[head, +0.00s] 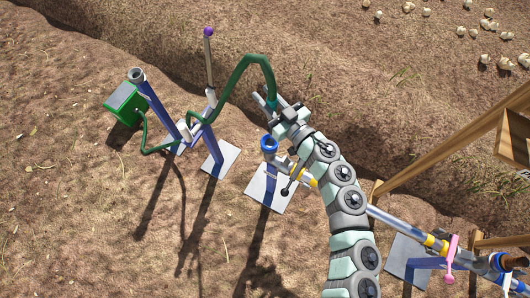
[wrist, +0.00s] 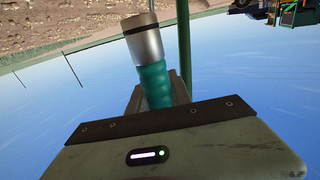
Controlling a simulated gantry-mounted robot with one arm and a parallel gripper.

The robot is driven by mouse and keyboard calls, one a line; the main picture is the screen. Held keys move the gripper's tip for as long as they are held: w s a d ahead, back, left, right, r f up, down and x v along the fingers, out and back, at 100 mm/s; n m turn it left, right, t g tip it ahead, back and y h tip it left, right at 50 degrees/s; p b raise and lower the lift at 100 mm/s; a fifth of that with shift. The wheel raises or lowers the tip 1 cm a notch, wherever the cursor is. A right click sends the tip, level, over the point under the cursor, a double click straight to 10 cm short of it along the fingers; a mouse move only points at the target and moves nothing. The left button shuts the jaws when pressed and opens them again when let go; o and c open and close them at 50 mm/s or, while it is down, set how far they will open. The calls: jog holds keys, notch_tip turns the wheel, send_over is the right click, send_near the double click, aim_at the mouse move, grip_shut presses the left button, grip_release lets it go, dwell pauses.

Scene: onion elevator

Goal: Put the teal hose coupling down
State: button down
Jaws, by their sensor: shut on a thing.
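My gripper (head: 270,101) is shut on the teal hose coupling (head: 273,103), which is at the end of a dark green hose (head: 238,68). It is held in the air, above and just behind an upright pipe with a blue-rimmed mouth (head: 269,143). In the wrist view the teal coupling (wrist: 154,85) shows its ribbed grip and a silver collar with a dark band, pointing away from the jaws. The far fingertip is partly hidden behind the coupling.
A purple-knobbed lever (head: 209,58), a blue stand (head: 207,136) and a green box (head: 126,103) are at left. A pipe with a pink handle (head: 450,260) and wooden rails (head: 450,150) are at right. Bare soil lies around; pale onions (head: 487,25) lie at back right.

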notch_tip(320, 180, down, 19)
jog(key=b, duration=0.6)
jog(key=shift+w+b, duration=0.1)
jog(key=shift+b, duration=0.25)
jog(key=shift+a+f, duration=0.1)
jog(key=shift+f, duration=0.1)
jog(key=shift+f, duration=0.35)
jog(key=c, duration=1.2)
grip_release()
jog(key=shift+o, duration=0.2)
